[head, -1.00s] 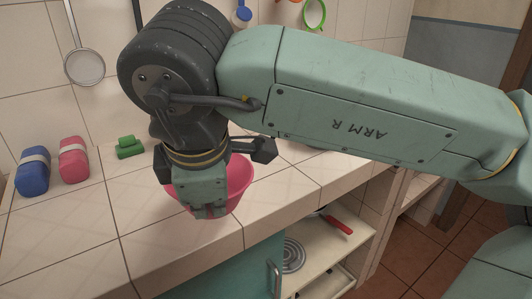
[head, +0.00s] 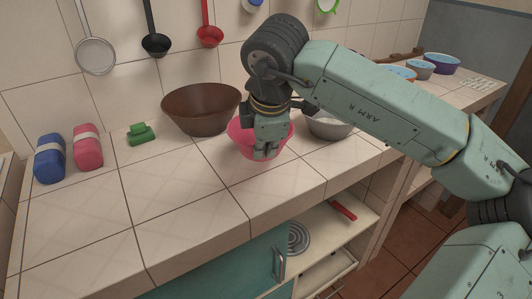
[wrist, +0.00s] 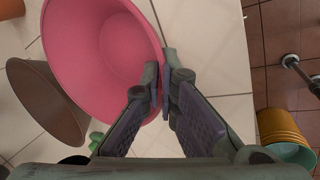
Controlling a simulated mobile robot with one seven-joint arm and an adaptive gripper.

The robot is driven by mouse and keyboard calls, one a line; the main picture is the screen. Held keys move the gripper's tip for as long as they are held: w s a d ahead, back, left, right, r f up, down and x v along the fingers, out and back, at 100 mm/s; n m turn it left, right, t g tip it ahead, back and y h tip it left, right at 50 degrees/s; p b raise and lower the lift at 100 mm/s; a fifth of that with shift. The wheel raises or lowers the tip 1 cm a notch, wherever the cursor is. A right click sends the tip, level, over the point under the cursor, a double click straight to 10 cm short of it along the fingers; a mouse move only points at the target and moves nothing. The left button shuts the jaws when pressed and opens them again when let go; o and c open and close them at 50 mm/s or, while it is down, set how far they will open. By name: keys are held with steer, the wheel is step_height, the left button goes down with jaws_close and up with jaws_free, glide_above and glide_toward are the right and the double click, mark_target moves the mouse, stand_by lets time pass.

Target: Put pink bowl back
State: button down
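The pink bowl (head: 248,143) is at the counter between a brown bowl and a grey bowl. My gripper (head: 264,152) points down at its near side and covers part of it. In the wrist view the pink bowl (wrist: 100,50) fills the upper left. My gripper (wrist: 161,72) has its fingers close together on both sides of the bowl's rim, one inside and one outside, and appears shut on it. Whether the bowl's base touches the tiles cannot be told.
A brown bowl (head: 201,112) stands left of the pink bowl, a grey bowl (head: 330,126) close to its right. The counter's front left is clear. More bowls (head: 441,63) stand far right.

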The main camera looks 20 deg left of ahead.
steer(key=x, duration=0.1)
steer(key=p+x, duration=0.1)
steer(key=x, duration=0.1)
steer(key=shift+d+f, duration=0.1)
steer(key=shift+d, duration=0.25)
steer(key=shift+f, duration=0.3)
steer(key=shift+f, duration=0.25)
steer(key=c, duration=1.8)
jaws_free()
steer(key=shift+r, duration=0.1)
steer(key=shift+r+p, duration=0.25)
steer(key=shift+p, duration=0.1)
steer(key=b+v, duration=0.2)
steer(key=v, duration=0.9)
steer(key=shift+s+r, duration=0.2)
steer(key=shift+r, duration=0.15)
steer(key=shift+d, duration=0.1)
